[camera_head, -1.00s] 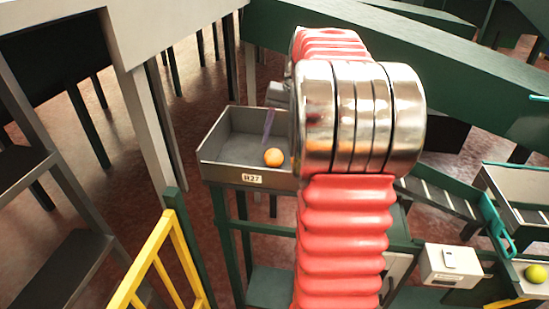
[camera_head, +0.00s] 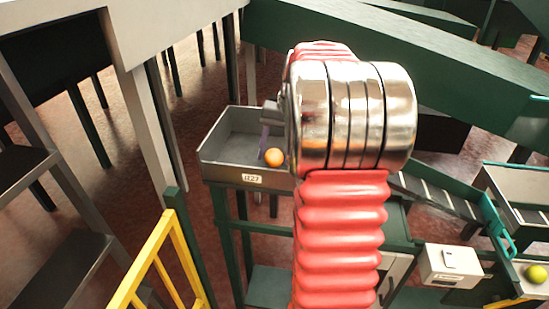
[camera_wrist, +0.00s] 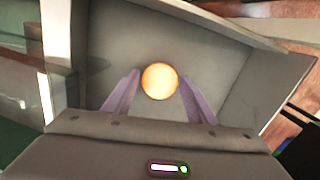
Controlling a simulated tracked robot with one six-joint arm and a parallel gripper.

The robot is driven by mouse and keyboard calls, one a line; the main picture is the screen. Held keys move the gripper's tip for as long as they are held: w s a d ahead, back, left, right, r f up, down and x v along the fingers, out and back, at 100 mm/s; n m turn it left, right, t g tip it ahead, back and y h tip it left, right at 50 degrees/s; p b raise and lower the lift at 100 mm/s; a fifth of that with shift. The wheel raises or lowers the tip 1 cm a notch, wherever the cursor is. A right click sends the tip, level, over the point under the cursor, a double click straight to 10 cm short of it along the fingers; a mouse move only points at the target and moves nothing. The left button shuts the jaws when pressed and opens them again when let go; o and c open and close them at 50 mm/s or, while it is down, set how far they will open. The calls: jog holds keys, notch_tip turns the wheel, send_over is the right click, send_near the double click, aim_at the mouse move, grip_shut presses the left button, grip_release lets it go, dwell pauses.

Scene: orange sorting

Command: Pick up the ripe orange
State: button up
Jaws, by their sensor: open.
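The ripe orange (camera_head: 274,157) lies in the grey metal tray (camera_head: 226,172) labelled 127, near its front right part. In the wrist view the orange (camera_wrist: 159,81) sits between and slightly beyond the tips of the two purple fingers. My gripper (camera_wrist: 158,80) is open, with a finger on either side of the orange; I cannot tell whether either touches it. In the head view one purple finger of my gripper (camera_head: 263,154) shows at the orange's left side. The other finger is hidden behind my arm.
A yellow-green fruit (camera_head: 536,273) lies in another tray at the far right. A white box (camera_head: 450,265) stands near it. A yellow railing (camera_head: 160,262) and grey steps (camera_head: 68,262) are at the left. The tray walls (camera_wrist: 83,60) surround the fingers.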

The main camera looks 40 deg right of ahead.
aim_at(275, 150)
jog(key=shift+c, duration=0.2)
jog(key=c, duration=0.8)
jog(key=shift+r, duration=0.15)
jog(key=v, duration=0.3)
jog(key=w+a+v, duration=0.1)
jog(key=v, duration=0.5)
jog(key=shift+w+a+r, duration=0.2)
jog(key=shift+r, duration=0.3)
